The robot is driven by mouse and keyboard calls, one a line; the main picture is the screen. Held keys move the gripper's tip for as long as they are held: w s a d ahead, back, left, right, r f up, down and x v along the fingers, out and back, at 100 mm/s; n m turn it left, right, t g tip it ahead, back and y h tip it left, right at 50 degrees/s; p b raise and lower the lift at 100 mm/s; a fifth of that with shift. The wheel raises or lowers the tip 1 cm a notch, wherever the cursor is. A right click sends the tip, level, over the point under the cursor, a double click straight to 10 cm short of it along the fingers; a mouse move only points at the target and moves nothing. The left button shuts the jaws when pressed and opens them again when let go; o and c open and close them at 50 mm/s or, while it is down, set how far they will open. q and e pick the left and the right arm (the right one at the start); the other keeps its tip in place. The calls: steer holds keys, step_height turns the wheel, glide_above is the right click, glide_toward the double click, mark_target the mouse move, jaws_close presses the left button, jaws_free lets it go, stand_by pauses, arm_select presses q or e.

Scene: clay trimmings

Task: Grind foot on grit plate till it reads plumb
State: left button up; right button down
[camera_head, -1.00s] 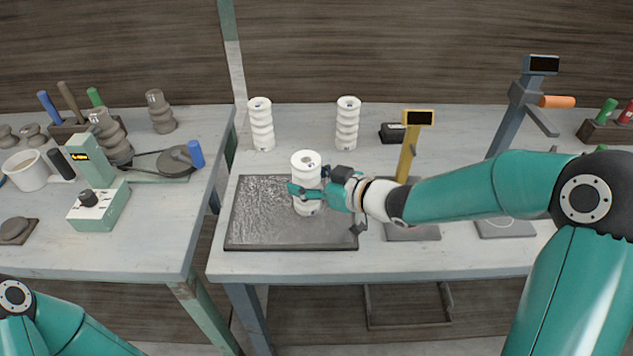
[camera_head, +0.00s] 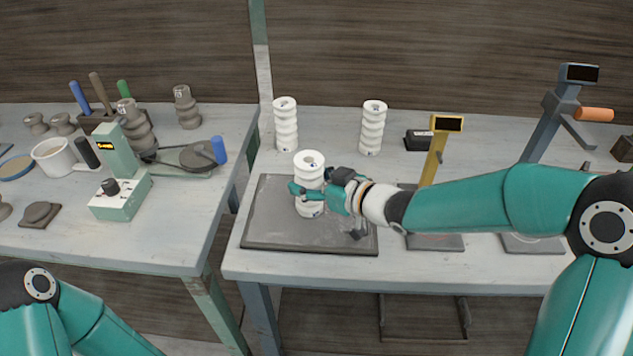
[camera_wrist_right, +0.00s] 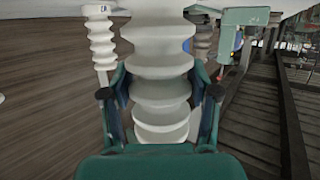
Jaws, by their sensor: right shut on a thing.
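A white ribbed insulator (camera_head: 309,163) stands about upright over the left-middle of the dark grit plate (camera_head: 262,236). My right gripper (camera_head: 308,189) is shut around its lower-middle part. In the right wrist view the same white insulator (camera_wrist_right: 160,65) fills the middle, with the finger pads of my right gripper (camera_wrist_right: 160,105) on both its sides. Its foot appears to be on or just above the plate; I cannot tell which. A yellow-post gauge (camera_head: 437,158) with a dark, unreadable display stands right of the plate. My left gripper is out of view; only my left arm shows.
Two more white insulators (camera_head: 285,124) (camera_head: 374,128) stand behind the plate. A small black box (camera_head: 418,140) and a grey press with an orange handle (camera_head: 560,110) stand at right. The left table holds a green control device (camera_head: 121,196), a white mug (camera_head: 53,157) and brown insulators (camera_head: 187,107).

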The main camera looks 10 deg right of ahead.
steer(key=shift+w+a+b, duration=0.2)
steer(key=shift+a+b, duration=0.05)
steer(key=shift+a, duration=0.4)
steer(key=shift+w+a+b, duration=0.15)
steer(key=shift+a+b, duration=0.1)
steer(key=shift+a, duration=0.4)
steer(key=shift+a, duration=0.1)
steer(key=shift+w+a+r+b, duration=0.1)
steer(key=shift+w+a+b, duration=0.2)
steer(key=shift+a, duration=0.35)
steer(key=shift+w+a+b, duration=0.15)
steer(key=shift+a+b, duration=0.25)
steer(key=shift+a, duration=0.2)
steer(key=shift+r, duration=0.1)
step_height(320, 180, up, 5)
steer(key=p, duration=0.4)
steer(key=shift+p, duration=0.3)
